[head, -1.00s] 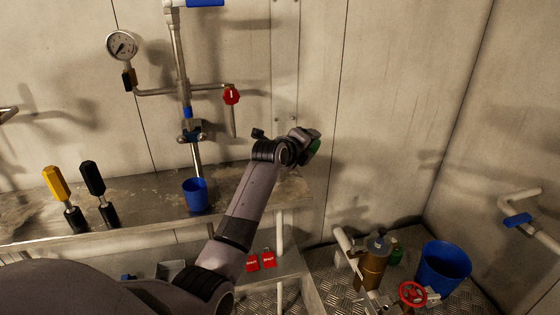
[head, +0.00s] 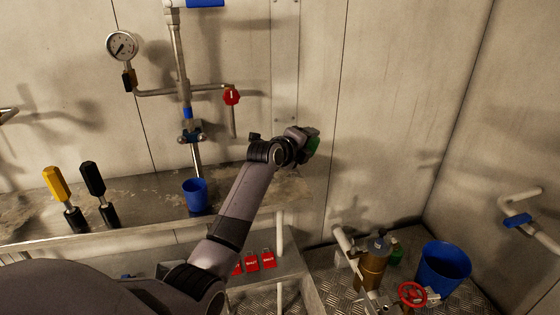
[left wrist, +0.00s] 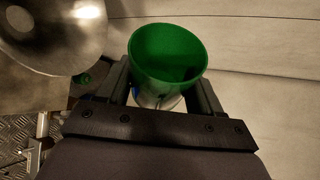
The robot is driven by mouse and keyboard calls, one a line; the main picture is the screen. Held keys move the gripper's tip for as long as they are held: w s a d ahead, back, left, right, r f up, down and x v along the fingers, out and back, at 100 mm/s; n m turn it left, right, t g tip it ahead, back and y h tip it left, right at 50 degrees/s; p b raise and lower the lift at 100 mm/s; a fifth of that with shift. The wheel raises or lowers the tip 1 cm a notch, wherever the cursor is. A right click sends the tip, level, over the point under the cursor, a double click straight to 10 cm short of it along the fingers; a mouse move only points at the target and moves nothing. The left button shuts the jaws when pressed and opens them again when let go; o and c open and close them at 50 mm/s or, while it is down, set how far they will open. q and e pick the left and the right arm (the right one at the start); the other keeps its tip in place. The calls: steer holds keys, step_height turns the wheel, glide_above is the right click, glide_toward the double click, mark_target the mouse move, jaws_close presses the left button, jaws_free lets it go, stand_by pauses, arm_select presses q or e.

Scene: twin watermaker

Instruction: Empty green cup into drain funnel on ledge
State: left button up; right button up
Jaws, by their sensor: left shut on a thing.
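The green cup (left wrist: 170,50) is between the two fingers of my left gripper (left wrist: 162,90), which is shut on it. The left wrist view looks into its open mouth; the inside is dark, and I cannot tell what it holds. In the head view a small part of the green cup (head: 314,146) shows beyond my left gripper (head: 303,141), above the ledge's right end. A shiny metal funnel (left wrist: 50,28) is at the upper left of the left wrist view, beside the cup and apart from it. I cannot make out the funnel in the head view. My right gripper is not seen.
Yellow and black levers (head: 56,184) stand at left. A blue bucket (head: 443,267) and a brass cylinder (head: 373,265) are at lower right.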

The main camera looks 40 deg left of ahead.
arm_select(q)
steer(key=shift+s+a+r+n+t+h+b, duration=0.25)
steer(key=shift+a+r+n+t+h+b, duration=0.15)
steer(key=shift+a+n, duration=0.3)
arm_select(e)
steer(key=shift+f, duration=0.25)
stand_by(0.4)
arm_select(q)
steer(key=shift+s+a+f+n+t+b, duration=0.1)
steer(key=shift+a+f+n+t+b, duration=0.2)
steer(key=shift+n+b, duration=0.65)
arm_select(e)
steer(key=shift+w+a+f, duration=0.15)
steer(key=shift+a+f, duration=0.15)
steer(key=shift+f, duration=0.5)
arm_select(q)
steer(key=shift+h+b, duration=0.3)
steer(key=shift+b, duration=0.1)
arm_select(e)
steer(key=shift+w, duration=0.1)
arm_select(q)
steer(key=shift+s+a+r+n+t+b, duration=0.1)
steer(key=shift+a+r+n+t+b, duration=0.1)
steer(key=shift+r+n+t+b, duration=0.4)
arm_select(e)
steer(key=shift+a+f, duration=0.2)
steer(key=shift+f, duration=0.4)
